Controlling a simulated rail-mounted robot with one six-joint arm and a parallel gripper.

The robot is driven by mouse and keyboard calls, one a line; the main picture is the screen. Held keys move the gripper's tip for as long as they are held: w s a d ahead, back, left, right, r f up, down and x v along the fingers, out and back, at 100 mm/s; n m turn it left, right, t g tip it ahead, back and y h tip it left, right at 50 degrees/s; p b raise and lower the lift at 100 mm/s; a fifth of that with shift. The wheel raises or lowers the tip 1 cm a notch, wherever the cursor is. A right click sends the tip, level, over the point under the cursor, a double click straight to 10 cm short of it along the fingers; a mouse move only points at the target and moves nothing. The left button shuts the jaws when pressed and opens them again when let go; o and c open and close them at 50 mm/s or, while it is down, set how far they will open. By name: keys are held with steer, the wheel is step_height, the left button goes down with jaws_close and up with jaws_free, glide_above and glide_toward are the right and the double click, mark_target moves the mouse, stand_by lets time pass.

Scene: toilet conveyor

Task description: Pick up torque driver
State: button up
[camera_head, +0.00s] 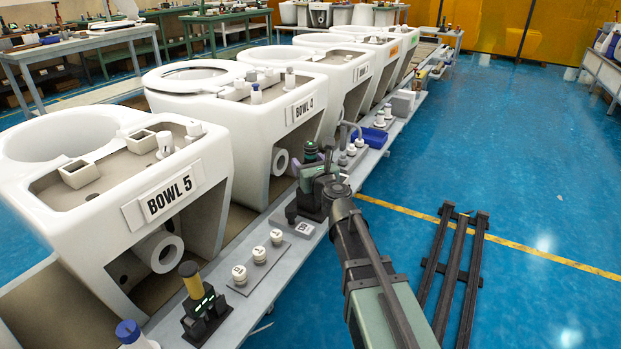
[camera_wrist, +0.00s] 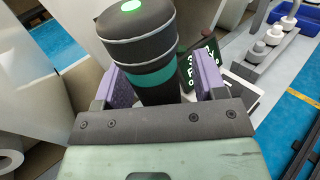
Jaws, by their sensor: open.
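The torque driver (camera_wrist: 140,38) is dark with a teal band and a lit green top. In the wrist view it rises between the two purple finger pads of my gripper (camera_wrist: 163,82). The jaws are open, with one pad on each side of the driver. In the head view the driver's dark top (camera_head: 310,148) shows at my gripper (camera_head: 312,166), above a dark stand (camera_head: 307,207) on the grey ledge. A dark panel with green markings (camera_wrist: 203,62) shows behind the right pad. The driver's lower part is hidden by my gripper.
Several white bowl units, including BOWL 5 (camera_head: 170,197) and BOWL 4 (camera_head: 300,108), line the left of the ledge (camera_head: 262,293). A yellow-handled tool (camera_head: 193,281) stands in a dark dock nearer. White knobs (camera_head: 259,254) and a blue tray (camera_head: 370,137) are close by. Dark rails (camera_head: 455,262) lie on the floor.

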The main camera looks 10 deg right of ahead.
steer(key=shift+w, duration=0.2)
steer(key=c, duration=1.1)
steer(key=shift+o, duration=0.2)
